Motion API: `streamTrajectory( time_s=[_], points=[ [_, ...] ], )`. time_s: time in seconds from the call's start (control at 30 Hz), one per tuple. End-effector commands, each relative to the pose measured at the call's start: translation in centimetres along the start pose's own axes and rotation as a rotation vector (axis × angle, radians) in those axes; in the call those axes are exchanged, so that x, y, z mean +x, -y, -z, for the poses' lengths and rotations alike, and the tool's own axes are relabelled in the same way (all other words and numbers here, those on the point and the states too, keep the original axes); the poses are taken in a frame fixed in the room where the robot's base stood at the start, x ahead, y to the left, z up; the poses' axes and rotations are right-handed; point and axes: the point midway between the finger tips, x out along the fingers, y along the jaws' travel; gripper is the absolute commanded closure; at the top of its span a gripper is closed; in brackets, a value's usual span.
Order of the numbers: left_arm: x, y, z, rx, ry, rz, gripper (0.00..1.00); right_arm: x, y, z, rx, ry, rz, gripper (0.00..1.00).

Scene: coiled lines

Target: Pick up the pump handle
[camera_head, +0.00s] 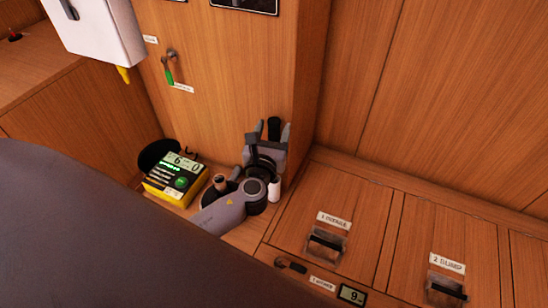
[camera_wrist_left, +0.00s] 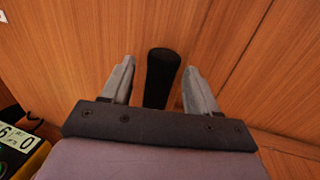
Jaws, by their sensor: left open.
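The pump handle appears to be the black, rounded upright grip (camera_head: 274,127) by the wooden corner. In the left wrist view the black grip (camera_wrist_left: 161,78) stands between the two grey fingers, with gaps on both sides. My left gripper (camera_head: 272,132) is open around it, with no finger visibly touching it. The gripper (camera_wrist_left: 158,75) and its palm hide the grip's lower end. My right gripper is not in view.
A yellow box with a lit display (camera_head: 176,180) stands left of my left arm. A green-handled lever (camera_head: 169,72) is on the wooden wall. Hatches with recessed latches (camera_head: 326,243) lie at right. A white box (camera_head: 95,30) hangs at upper left.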

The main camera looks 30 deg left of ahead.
Motion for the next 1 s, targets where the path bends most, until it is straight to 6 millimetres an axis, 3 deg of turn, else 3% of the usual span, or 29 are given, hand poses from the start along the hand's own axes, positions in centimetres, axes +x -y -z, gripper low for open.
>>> streamTrajectory(
  time_s=[0.1,0.37,0.53,1.0],
  points=[
    [0.9,0.0,0.0,-0.001,-0.001,0.000,0.40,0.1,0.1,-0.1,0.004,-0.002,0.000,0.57],
    [1.1,0.0,0.0,-0.002,-0.002,0.001,0.43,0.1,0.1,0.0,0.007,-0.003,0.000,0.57],
    [1.0,0.0,0.0,-0.003,-0.002,0.001,0.99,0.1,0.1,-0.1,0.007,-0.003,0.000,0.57],
    [0.6,-0.1,-1.2,-0.004,0.001,0.000,1.00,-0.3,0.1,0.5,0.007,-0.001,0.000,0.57]
  ],
)
